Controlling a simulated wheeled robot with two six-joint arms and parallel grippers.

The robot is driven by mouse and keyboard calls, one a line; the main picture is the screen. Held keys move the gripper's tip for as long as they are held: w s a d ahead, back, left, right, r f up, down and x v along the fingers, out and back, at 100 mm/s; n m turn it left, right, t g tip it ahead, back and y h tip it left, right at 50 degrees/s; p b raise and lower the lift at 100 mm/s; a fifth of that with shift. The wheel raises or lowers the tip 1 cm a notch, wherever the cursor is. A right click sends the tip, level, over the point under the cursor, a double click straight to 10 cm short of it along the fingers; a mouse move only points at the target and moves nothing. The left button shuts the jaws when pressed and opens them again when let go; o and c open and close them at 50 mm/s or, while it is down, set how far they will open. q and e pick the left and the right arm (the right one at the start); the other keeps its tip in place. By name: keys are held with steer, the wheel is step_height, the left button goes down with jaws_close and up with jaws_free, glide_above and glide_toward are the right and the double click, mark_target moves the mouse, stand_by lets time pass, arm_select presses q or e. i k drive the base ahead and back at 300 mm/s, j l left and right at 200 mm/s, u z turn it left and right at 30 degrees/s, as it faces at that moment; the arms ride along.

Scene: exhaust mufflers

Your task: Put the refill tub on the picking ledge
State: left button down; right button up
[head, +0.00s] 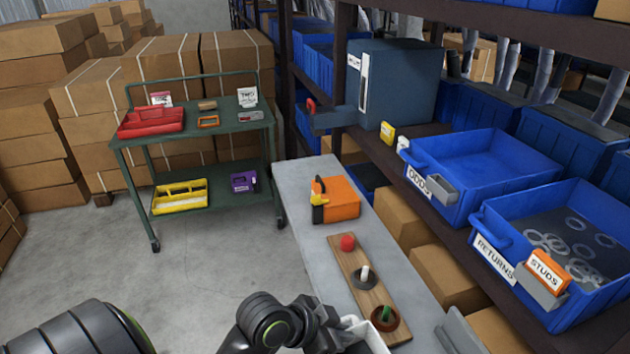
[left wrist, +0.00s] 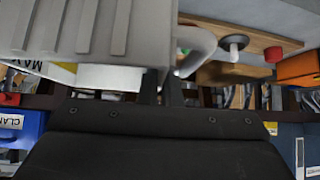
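My left gripper (head: 328,318) is at the bottom middle of the head view, at the near left edge of a long grey ledge (head: 292,190). Its dark fingers (left wrist: 160,90) look close together on a pale tub, which I take for the refill tub. In the left wrist view the ribbed pale grey tub (left wrist: 100,25) fills the upper left, with a white curved handle beside the fingers. In the head view only a white part of the tub (head: 362,338) shows at the bottom edge; the rest is cut off. My right gripper is not in view.
On the ledge stand an orange box (head: 340,200) and a wooden board (head: 352,268) with a red knob and two round holders. Blue bins (head: 485,165) line the shelf at right. A green cart (head: 205,130) stands at back left.

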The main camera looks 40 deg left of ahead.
mark_target(311, 175)
steer(key=i+j+z, duration=0.1)
steer(key=j, duration=0.6)
steer(key=i+j+z, duration=0.1)
steer(key=j, duration=0.6)
steer(key=i+j+z, duration=0.1)
steer(key=j, duration=0.6)
steer(key=i+j, duration=0.2)
steer(key=i+j+z, duration=0.1)
steer(key=i+j, duration=0.15)
steer(key=j, duration=0.2)
steer(key=i+j, duration=0.2)
steer(key=j, duration=0.15)
